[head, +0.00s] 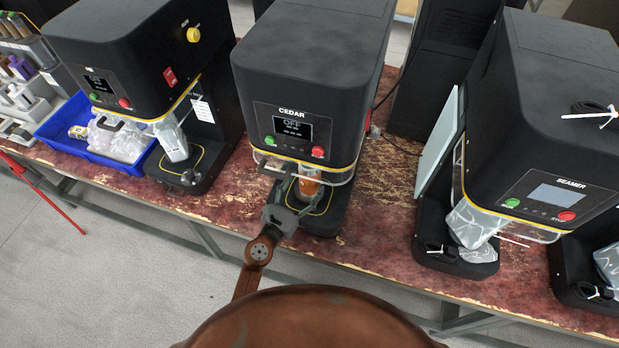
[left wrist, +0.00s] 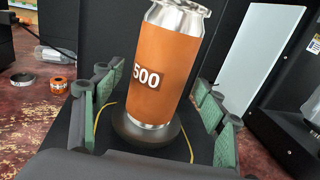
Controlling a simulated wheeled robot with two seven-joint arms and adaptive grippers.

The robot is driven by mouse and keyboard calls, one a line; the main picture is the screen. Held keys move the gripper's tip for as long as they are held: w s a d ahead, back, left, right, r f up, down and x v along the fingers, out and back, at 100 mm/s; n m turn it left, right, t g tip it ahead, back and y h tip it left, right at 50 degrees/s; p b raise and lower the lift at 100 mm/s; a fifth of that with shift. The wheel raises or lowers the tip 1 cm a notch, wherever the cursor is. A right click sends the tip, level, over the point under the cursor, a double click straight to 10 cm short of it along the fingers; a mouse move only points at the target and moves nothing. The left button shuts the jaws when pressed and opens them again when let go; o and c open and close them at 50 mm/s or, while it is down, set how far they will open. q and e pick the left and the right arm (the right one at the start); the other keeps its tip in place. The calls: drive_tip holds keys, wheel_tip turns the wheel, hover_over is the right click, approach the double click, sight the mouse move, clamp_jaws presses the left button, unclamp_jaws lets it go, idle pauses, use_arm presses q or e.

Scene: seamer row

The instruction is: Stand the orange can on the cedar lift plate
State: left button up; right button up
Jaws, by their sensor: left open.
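The orange can (head: 309,187), marked 500 with a bare metal top, is inside the front of the black CEDAR machine (head: 300,75). In the left wrist view the can (left wrist: 166,65) stands on the round dark lift plate (left wrist: 168,138). My left gripper (head: 293,203) reaches in from the front. In the wrist view its green-padded fingers (left wrist: 155,112) are open, one on each side of the can's lower part, with gaps visible between pads and can. The plate is mostly hidden in the head view. My right gripper is not in view.
The CEDAR display reads OFF. A machine marked BEAMER (head: 560,190) stands to the right, and another black machine (head: 125,50) to the left beside a blue bin (head: 95,135). A small orange roll (left wrist: 60,86) lies on the worn red bench (head: 385,215).

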use_arm(q)
drive_tip(key=v, duration=0.9)
drive_tip(key=shift+b, duration=0.35)
drive_tip(key=shift+w+r, duration=0.1)
